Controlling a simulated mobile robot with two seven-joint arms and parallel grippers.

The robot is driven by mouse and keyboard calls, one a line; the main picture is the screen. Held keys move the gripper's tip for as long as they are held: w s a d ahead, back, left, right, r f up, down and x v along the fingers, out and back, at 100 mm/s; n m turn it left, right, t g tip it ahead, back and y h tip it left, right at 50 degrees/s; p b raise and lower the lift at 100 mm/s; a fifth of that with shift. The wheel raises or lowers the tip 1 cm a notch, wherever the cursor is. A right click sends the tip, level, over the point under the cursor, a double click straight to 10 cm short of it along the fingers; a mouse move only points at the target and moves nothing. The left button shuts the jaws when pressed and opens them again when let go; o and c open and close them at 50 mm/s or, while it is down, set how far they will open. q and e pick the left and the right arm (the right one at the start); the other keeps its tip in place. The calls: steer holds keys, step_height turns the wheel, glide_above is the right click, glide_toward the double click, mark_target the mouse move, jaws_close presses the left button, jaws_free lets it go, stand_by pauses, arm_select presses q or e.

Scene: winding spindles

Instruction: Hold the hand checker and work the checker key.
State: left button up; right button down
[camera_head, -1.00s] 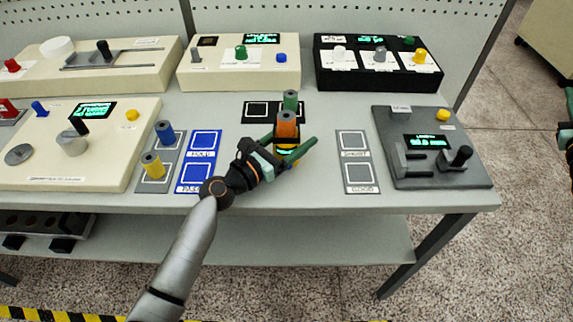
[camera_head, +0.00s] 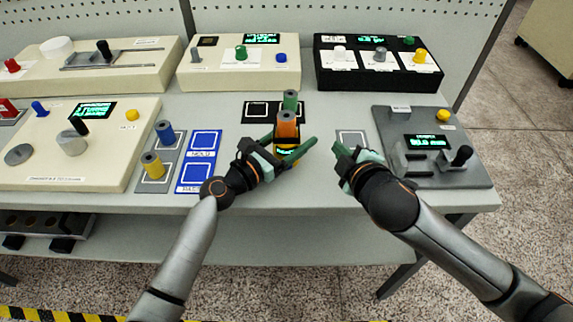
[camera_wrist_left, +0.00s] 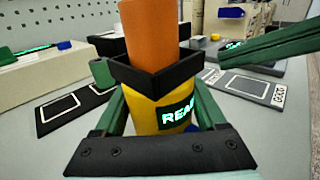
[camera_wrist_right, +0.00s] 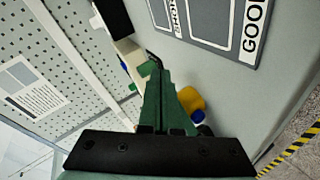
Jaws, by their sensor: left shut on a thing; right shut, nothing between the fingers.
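The hand checker (camera_head: 288,162) is a yellow body with a black square collar and a lit green display, partly readable in the left wrist view (camera_wrist_left: 170,112). An orange spindle (camera_head: 287,124) stands upright in its collar. My left gripper (camera_head: 282,150) is shut around the checker's body, one finger on each side. A small blue part, possibly the checker key, shows low on its right side in the left wrist view (camera_wrist_left: 193,127). My right gripper (camera_head: 338,150) is shut and empty, to the right of the checker and apart from it. Yellow and blue parts show beside its fingers in the right wrist view.
A grey two-square mat (camera_head: 351,136) lies partly under my right gripper. A grey device (camera_head: 468,178) stands right of it. A green spindle (camera_head: 291,98) stands on a black mat behind the checker. Blue pads (camera_head: 206,142) and blue (camera_head: 165,131) and yellow (camera_head: 153,164) spindles are left.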

mark_target(290, 186)
arm_select(q)
steer(key=shift+f, duration=0.2)
arm_select(e)
steer(key=s+a+n, duration=0.2)
steer(key=a, duration=0.1)
steer(key=s+a+f+n+g+y, duration=0.1)
steer(key=s+a+n, duration=0.1)
steer(key=s+a, duration=0.1)
steer(key=s+a+n+g+y, duration=0.1)
steer(key=s+a+n, duration=0.1)
steer(key=s+a, duration=0.1)
steer(key=shift+s+a+f, duration=0.1)
steer(key=shift+s+f, duration=0.05)
steer(key=shift+s, duration=0.1)
steer(key=s+n, duration=0.1)
steer(key=s+f+n+g, duration=0.1)
steer(key=s, duration=0.1)
steer(key=s+a+n, duration=0.1)
steer(key=shift+s+a+f, duration=0.1)
steer(key=shift+s+f, duration=0.15)
steer(key=shift+f, duration=0.15)
steer(key=shift+s+f+n+g+h, duration=0.2)
steer(key=shift+s+n+g+h, duration=0.15)
steer(key=shift+n, duration=0.15)
steer(key=shift+w, duration=4.45)
steer(key=shift+w, duration=0.45)
